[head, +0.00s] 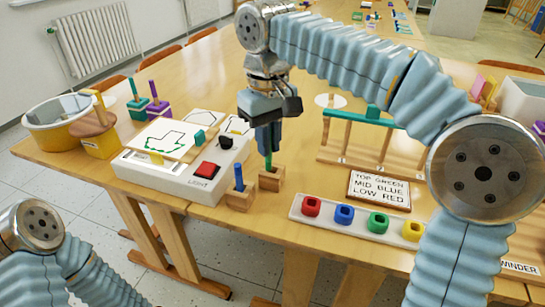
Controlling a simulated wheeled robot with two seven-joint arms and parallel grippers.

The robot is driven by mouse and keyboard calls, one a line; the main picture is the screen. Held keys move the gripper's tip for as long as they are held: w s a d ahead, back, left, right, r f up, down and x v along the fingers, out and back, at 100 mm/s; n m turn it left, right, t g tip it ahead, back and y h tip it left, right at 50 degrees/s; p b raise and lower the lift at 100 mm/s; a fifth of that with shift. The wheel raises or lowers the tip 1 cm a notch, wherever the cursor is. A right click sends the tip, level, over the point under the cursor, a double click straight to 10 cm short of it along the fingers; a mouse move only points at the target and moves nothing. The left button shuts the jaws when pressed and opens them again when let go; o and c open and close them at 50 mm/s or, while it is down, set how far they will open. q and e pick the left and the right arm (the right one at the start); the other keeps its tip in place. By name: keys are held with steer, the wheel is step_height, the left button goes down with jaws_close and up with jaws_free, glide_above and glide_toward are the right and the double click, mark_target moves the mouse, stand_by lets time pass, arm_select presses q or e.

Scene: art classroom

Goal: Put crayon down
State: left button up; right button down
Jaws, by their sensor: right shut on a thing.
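My right gripper (268,143) points down and is shut on a green crayon (268,163). The crayon is upright, its upper part hidden between the fingers. Its lower end meets a small wooden block (272,181) near the table's front edge; I cannot tell how deep it sits in the block. A blue crayon (238,178) stands upright in a similar wooden block (240,200) just to the left. Of my left arm only links show at the lower left; its gripper is out of view.
A white light box (150,175) with a red switch (205,170) stands left. A white strip (330,219) with coloured square rings lies right, below a sign (378,190). A wooden rack (350,140) with a green bar stands behind. A round tub (60,120) is far left.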

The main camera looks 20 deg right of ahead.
steer(key=shift+w+d+f, duration=0.15)
steer(key=shift+d+f, duration=0.05)
steer(key=shift+f, duration=0.1)
steer(key=shift+w+d+f+b, duration=0.1)
steer(key=shift+d+f+b, duration=0.05)
steer(key=shift+f, duration=0.8)
steer(key=shift+w+d+f+b, duration=0.1)
steer(key=shift+f+b, duration=0.05)
steer(key=shift+f, duration=0.75)
steer(key=c, duration=1.1)
jaws_free()
steer(key=shift+f, duration=0.15)
steer(key=shift+c, duration=0.2)
step_height(320, 180, up, 12)
steer(key=p, duration=0.2)
